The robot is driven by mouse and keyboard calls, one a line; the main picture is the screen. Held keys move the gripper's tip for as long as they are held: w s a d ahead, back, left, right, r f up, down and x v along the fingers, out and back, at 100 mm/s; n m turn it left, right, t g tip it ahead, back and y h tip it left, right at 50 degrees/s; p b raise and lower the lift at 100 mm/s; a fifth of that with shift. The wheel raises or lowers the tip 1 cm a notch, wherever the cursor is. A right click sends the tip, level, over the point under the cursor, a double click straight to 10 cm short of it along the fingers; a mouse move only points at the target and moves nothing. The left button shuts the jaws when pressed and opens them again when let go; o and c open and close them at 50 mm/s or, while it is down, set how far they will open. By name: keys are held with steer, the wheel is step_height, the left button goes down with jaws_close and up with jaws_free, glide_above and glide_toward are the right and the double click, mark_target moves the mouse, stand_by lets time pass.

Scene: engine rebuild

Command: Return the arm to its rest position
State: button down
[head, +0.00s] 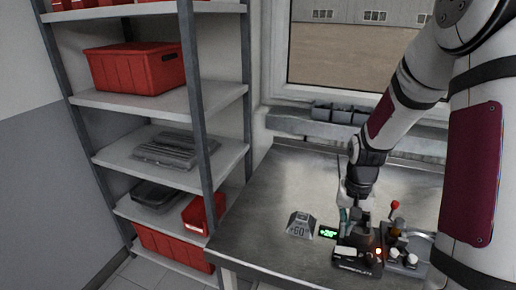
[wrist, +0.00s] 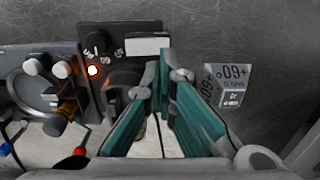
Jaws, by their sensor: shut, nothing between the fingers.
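My gripper (head: 345,220) points down over the metal workbench (head: 262,215), close to a black control unit (head: 356,262). In the wrist view my gripper (wrist: 162,85) has its green fingers drawn together at the tips, with nothing seen between them. The black unit (wrist: 112,40) lies just beyond and left of the fingertips there. It has a knob, a white pad and a lit orange lamp. My arm reaches in from the right side of the head view. Whether the fingers touch the unit cannot be told.
A grey block marked +60 (head: 300,226) stands left of the unit; it also shows in the wrist view (wrist: 228,86). A fixture with a red-tipped lever (head: 395,205) stands at right. Shelves hold red bins (head: 137,68). The bench's left part is clear.

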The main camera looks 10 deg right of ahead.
steer(key=s+a+r+n+t+h, duration=0.15)
steer(key=a+r, duration=0.25)
steer(key=r, duration=0.4)
steer(key=s+a+r+n+t+y, duration=0.15)
steer(key=a+r, duration=0.25)
steer(key=r, duration=0.4)
steer(key=s+a+r+n+t, duration=0.1)
steer(key=s+a+r+n, duration=0.1)
steer(key=s+a+r, duration=0.2)
steer(key=s+a+r+n+t, duration=0.1)
steer(key=s+a+r, duration=0.3)
steer(key=s, duration=0.5)
steer(key=shift+r+n+t, duration=0.3)
steer(key=shift+r+n, duration=0.1)
steer(key=shift+r, duration=0.35)
